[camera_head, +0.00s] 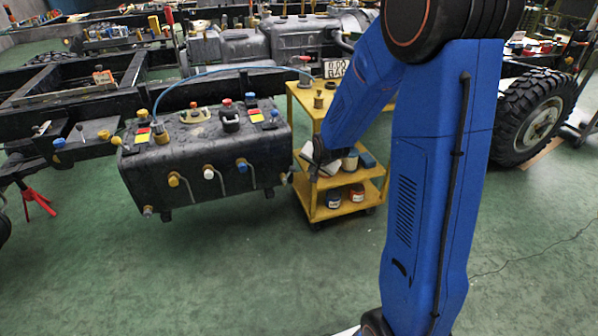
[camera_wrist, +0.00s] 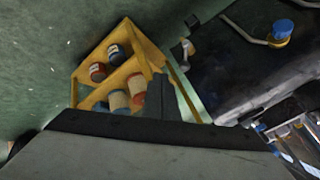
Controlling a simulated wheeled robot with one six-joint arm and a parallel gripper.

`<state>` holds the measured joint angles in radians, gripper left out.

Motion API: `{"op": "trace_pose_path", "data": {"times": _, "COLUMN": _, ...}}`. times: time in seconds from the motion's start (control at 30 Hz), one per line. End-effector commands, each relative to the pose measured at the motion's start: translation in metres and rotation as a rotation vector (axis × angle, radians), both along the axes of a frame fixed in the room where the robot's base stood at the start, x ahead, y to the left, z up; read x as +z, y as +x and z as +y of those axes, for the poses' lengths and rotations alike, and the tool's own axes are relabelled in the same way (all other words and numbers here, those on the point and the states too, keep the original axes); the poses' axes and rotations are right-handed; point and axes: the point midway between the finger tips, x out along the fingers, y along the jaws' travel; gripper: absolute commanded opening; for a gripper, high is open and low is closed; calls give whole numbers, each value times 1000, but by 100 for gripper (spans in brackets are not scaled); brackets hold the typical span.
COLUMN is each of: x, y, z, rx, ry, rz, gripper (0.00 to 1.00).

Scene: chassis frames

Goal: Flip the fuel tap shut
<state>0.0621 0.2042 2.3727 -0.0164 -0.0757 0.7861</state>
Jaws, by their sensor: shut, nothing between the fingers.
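A dark fuel tank (camera_head: 150,165) hangs on the chassis frame at centre left in the head view. Its front face carries a yellow-capped tap (camera_head: 173,181), a white-capped tap (camera_head: 209,174) and a blue-capped tap (camera_head: 242,163), each beside a bent grey lever or pipe. I cannot tell which one is the fuel tap. A blue cap with a bent metal piece (camera_wrist: 281,32) shows at the upper right of the wrist view. My gripper (camera_wrist: 166,98) is shut and empty, apart from the taps. In the head view it is small and dark, right of the tank.
A yellow cart (camera_head: 300,95) with cans on its shelves stands right of the tank, close behind my gripper; it also shows in the wrist view (camera_wrist: 148,47). A blue hose (camera_head: 215,72) arches above the tank. A large tyre (camera_head: 530,118) is at right. Green floor in front is clear.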

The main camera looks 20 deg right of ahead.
Motion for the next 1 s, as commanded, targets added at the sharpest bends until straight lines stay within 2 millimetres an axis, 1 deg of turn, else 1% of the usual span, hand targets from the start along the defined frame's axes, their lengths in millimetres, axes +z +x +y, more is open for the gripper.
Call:
{"op": "trace_pose_path", "data": {"times": 0.17, "x": -2, "y": 1, "z": 0, "rx": 1, "ry": -1, "rz": 1, "gripper": 0}}
{"op": "trace_pose_path", "data": {"times": 0.37, "x": -15, "y": 11, "z": -1, "rx": 1, "ry": -1, "rz": 1, "gripper": 0}}
{"op": "trace_pose_path", "data": {"times": 1.0, "x": -80, "y": 58, "z": -3, "rx": 1, "ry": 0, "rz": 2, "gripper": 0}}
